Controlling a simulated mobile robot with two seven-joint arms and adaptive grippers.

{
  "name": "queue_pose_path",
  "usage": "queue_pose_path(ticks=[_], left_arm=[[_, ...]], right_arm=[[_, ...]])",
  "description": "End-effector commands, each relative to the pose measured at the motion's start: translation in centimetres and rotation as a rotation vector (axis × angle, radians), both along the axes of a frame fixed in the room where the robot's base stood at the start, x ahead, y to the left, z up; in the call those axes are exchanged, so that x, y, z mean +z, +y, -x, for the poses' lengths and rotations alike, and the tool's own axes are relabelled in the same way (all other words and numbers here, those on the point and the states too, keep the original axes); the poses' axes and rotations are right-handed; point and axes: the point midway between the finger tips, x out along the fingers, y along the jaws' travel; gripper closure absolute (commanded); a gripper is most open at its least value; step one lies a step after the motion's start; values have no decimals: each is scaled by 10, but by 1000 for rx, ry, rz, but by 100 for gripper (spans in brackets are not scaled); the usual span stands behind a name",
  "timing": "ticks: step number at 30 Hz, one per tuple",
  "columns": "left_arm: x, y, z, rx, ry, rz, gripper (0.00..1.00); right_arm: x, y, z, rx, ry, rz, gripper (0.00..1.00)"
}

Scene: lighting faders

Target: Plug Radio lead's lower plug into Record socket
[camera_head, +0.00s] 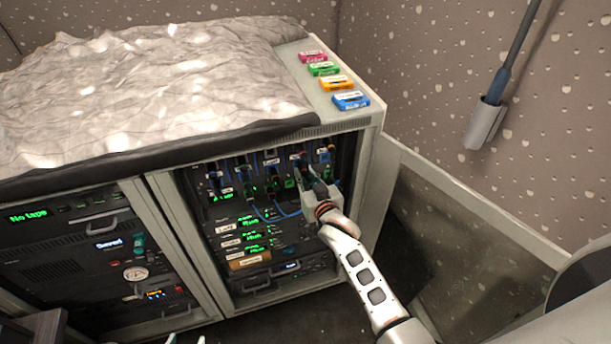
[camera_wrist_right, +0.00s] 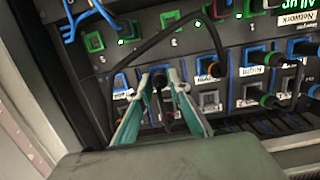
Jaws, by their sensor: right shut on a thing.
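My right gripper (camera_head: 318,186) is at the upper right of the rack's patch panel (camera_head: 206,203). In the right wrist view its teal fingers (camera_wrist_right: 160,84) are closed around a dark plug (camera_wrist_right: 159,79) in front of the lower socket row. Whether the plug is seated in a socket is hidden by the fingers. I cannot read a Radio or Record label, so I cannot tell which lead this is. Two pale tips of my left gripper (camera_head: 186,339) show apart at the bottom edge, far from the panel.
A black cable (camera_wrist_right: 150,42) arches close to the right gripper, and blue cables (camera_wrist_right: 70,22) hang at upper left. A Network label (camera_wrist_right: 295,18) and a Night label (camera_wrist_right: 250,71) show. Coloured cassettes (camera_head: 336,83) lie on the cabinet top beside a crumpled sheet (camera_head: 150,85).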

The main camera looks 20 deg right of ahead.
Motion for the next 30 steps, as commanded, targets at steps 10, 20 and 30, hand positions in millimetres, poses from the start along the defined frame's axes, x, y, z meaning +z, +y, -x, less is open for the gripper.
queue_pose_path(ticks=[10, 20, 30], left_arm=[[1, 0, 0, 0, -1, 0, 60], [2, 0, 0, 0, -2, 1, 60], [2, 0, 0, 0, -2, 1, 60]], right_arm=[[0, 0, -1, 0, -1, 0, 100], [1, 0, -4, 0, -1, -1, 100], [2, 0, -7, 0, -3, 0, 100]])
